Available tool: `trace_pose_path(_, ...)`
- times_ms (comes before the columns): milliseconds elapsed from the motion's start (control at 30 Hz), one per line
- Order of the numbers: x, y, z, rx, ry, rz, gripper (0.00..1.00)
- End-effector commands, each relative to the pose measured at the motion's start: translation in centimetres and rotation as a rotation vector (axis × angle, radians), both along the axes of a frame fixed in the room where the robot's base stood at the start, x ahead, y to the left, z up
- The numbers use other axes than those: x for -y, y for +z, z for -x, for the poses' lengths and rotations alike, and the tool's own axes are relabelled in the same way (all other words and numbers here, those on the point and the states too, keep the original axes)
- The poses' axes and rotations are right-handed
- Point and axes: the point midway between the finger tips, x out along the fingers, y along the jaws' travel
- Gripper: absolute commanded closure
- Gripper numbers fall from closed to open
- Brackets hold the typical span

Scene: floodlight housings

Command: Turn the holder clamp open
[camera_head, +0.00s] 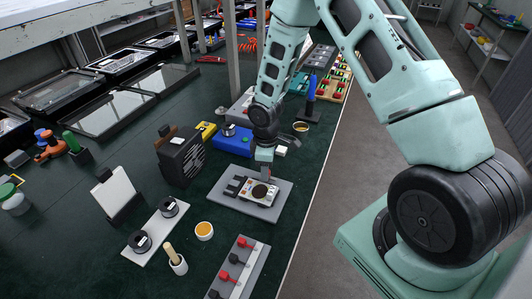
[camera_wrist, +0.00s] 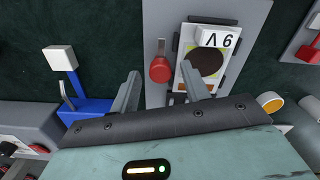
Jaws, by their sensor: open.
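The holder is a grey plate (camera_head: 272,212) on the green bench, and it fills the middle of the wrist view (camera_wrist: 228,10). On it lies a white card (camera_wrist: 190,72) with printed characters and a dark brown disc, edged by black brackets. A red knob (camera_wrist: 160,68) on a short stem, apparently the clamp handle, stands beside the card's left edge. My gripper (camera_wrist: 160,76) is open and empty, its two fingers on either side of the knob in the picture. Contact cannot be told. In the head view my gripper (camera_head: 264,168) is above the plate and partly hides it.
A blue block with a white-topped lever (camera_wrist: 62,60) is left of the plate in the wrist view. The head view shows a dark ribbed box (camera_head: 181,160), a yellow-filled cup (camera_head: 204,231), a white strip with spools (camera_head: 155,229) and a rack of red-handled parts (camera_head: 237,268).

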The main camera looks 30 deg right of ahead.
Motion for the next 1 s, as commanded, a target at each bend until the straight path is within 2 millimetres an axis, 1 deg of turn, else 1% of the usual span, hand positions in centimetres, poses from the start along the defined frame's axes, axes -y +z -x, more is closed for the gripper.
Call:
trace_pose_path(167,0.1,2.7,-0.1,0.005,-0.002,0.0,0.54)
trace_pose_path(500,0.1,10.7,-0.1,0.007,-0.003,0.001,0.54)
trace_pose_path(700,0.0,14.6,-0.1,0.006,-0.001,0.001,0.54)
trace_pose_path(833,0.1,16.2,-0.1,0.004,0.0,0.001,0.54)
trace_pose_path(1000,0.0,17.0,0.0,0.003,0.0,0.0,0.54)
